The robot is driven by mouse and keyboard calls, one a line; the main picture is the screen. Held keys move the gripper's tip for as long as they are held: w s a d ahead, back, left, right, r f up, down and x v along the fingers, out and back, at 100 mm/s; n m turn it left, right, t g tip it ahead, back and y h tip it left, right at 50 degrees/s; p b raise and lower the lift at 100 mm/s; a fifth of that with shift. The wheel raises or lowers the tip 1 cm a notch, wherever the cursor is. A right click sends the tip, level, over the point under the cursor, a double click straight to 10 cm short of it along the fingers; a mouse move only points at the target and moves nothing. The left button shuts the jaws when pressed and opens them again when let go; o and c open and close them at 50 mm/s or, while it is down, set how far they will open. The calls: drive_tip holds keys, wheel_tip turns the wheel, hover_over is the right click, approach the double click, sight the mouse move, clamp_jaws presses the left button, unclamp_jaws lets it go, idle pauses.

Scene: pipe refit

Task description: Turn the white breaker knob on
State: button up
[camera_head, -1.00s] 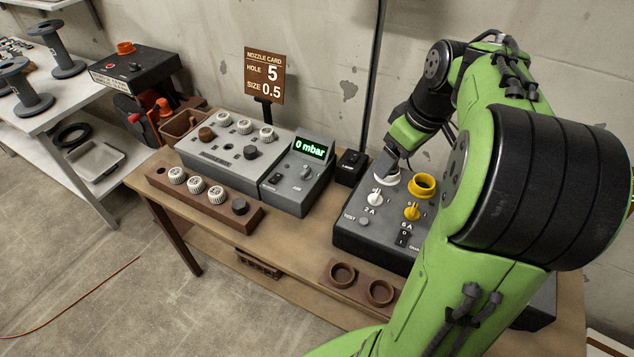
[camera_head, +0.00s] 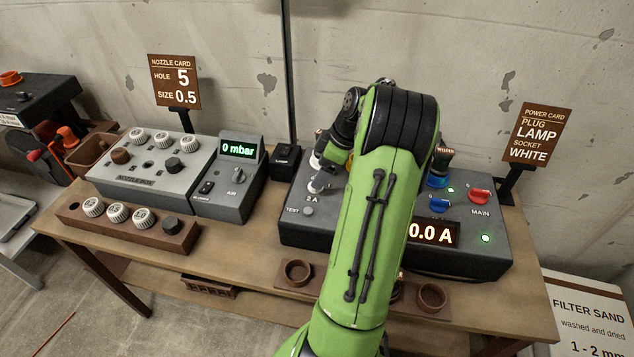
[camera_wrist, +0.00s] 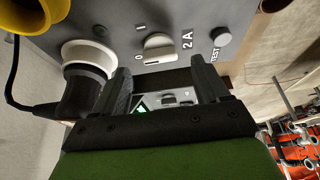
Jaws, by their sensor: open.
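The white breaker knob (camera_wrist: 160,46) is on the grey power box (camera_wrist: 195,14), beside the "2 A" label, with its 0 and I marks on the panel. The knob lies just beyond the fingertips, with no clear contact. Its exact pointing direction is hard to tell. In the head view my arm hides most of the gripper and the yellow breaker.
A black plug (camera_wrist: 84,92) with a cord sits in the white socket (camera_wrist: 88,54), close beside one finger. The TEST button (camera_wrist: 222,36) is on the other side. A blue knob (camera_head: 439,205) and red MAIN knob (camera_head: 480,196) are right of my arm; the display (camera_head: 433,233) reads 0.0 A.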

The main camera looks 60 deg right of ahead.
drive_tip(key=x, duration=0.3)
drive_tip(key=shift+w+f, duration=0.1)
drive_tip(key=shift+f, duration=0.1)
drive_tip(key=shift+c, duration=0.3)
drive_tip(key=c, duration=1)
